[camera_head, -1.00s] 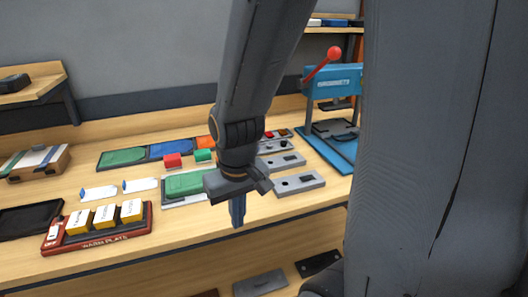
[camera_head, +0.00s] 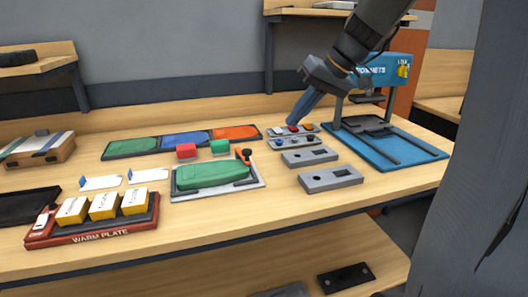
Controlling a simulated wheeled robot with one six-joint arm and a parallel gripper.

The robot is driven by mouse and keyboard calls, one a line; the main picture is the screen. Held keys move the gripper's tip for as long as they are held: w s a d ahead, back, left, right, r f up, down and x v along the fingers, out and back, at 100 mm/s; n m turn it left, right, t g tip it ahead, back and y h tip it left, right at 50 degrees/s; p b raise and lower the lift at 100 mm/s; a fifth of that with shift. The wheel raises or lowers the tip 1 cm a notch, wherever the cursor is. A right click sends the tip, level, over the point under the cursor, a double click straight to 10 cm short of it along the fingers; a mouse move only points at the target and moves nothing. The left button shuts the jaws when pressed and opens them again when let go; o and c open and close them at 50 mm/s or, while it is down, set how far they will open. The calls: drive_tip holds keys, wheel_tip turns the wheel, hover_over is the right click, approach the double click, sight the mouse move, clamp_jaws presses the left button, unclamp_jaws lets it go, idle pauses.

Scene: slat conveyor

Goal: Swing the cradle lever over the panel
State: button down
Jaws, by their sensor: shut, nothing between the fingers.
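A green panel (camera_head: 211,173) lies in a pale grey cradle (camera_head: 187,195) in the middle of the bench.
The blue grommet press (camera_head: 425,150) stands at the right. Grey fixture blocks (camera_head: 331,179) lie between it and the cradle. Red (camera_head: 186,151) and green (camera_head: 220,147) blocks sit behind the cradle. A red warm plate (camera_head: 95,237) holds yellow blocks at front left.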

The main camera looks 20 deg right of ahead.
drive_tip(key=w+a+f+p, duration=0.2)
drive_tip(key=w+a+f, duration=0.2)
drive_tip(key=a+f, duration=0.4)
drive_tip(key=shift+f, duration=0.25)
idle(0.4)
